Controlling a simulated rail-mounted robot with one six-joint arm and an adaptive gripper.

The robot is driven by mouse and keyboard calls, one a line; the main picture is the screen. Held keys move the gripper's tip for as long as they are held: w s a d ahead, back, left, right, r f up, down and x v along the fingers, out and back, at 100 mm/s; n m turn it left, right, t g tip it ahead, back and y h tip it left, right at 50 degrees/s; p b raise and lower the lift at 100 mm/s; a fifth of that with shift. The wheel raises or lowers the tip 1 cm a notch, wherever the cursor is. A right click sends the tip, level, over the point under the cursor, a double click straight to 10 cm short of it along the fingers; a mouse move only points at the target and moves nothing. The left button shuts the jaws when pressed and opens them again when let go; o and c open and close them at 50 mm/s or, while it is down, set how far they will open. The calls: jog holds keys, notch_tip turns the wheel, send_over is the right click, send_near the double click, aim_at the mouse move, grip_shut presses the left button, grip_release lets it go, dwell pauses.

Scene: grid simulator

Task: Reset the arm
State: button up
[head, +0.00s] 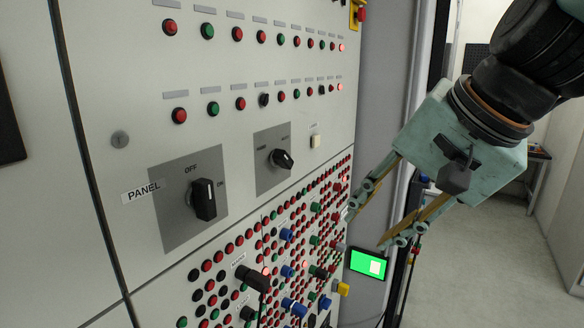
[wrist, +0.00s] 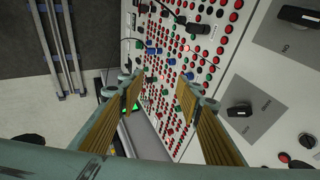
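My gripper (head: 368,222) is at the right in the head view, in front of the lower right part of the control panel. Its two fingers are spread apart with nothing between them. In the wrist view the open gripper (wrist: 158,92) shows its ribbed yellow finger pads, with the panel's rows of buttons beyond them. My arm comes in from the upper right in the head view. Whether a fingertip touches the panel cannot be told.
The panel (head: 120,50) has a large black OFF/ON switch (head: 204,200), a smaller rotary switch (head: 282,159) and many buttons and plugs. A green-lit screen (head: 368,263) sits just below my fingers. Open floor (head: 500,260) lies at the right.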

jog(key=s+d+f+n+g+h, duration=0.1)
jog(key=s+d+f+n, duration=0.2)
jog(key=s, duration=0.6)
jog(key=s+d+f+n+h, duration=0.2)
jog(key=s+d+f+n, duration=0.1)
jog(key=s, duration=0.7)
jog(key=shift+s+d+f+n+g+h, duration=0.2)
jog(key=shift+d+n+g+h, duration=0.15)
jog(key=shift+d, duration=0.4)
